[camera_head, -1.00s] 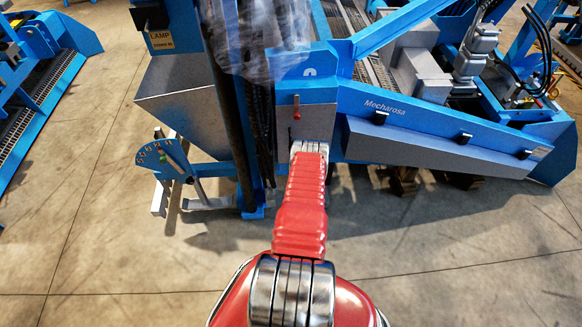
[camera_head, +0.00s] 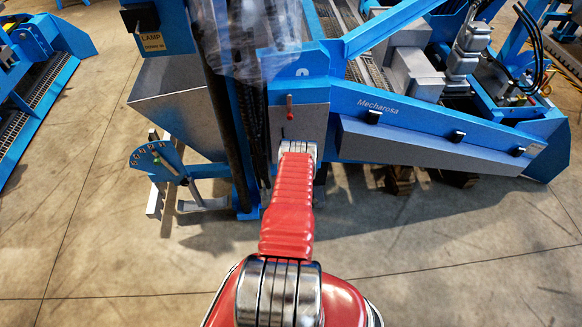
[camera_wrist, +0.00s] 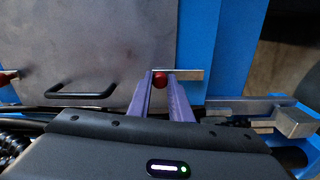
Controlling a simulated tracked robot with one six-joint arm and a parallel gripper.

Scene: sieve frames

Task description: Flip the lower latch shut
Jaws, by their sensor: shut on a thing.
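A grey door panel (camera_head: 302,118) sits on the blue machine, with an upper latch (camera_head: 289,108) that has a red knob and a metal bar standing upright in the head view. The lower latch is hidden there behind my arm. In the wrist view the lower latch (camera_wrist: 189,74) shows as a metal bar reaching right across the panel's edge onto blue metal, with a red knob (camera_wrist: 160,79) at its left part. My gripper (camera_wrist: 160,84) has two purple fingers shut around this knob. At the left edge of the wrist view another red knob (camera_wrist: 8,76) is partly cut off.
A black handle (camera_wrist: 80,90) stands out from the panel left of the fingers. A metal rod and block (camera_wrist: 290,122) lie at the right. A blue dial plate (camera_head: 155,160) and lever stand left of the panel. A long blue beam (camera_head: 440,130) runs right. The near concrete floor is open.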

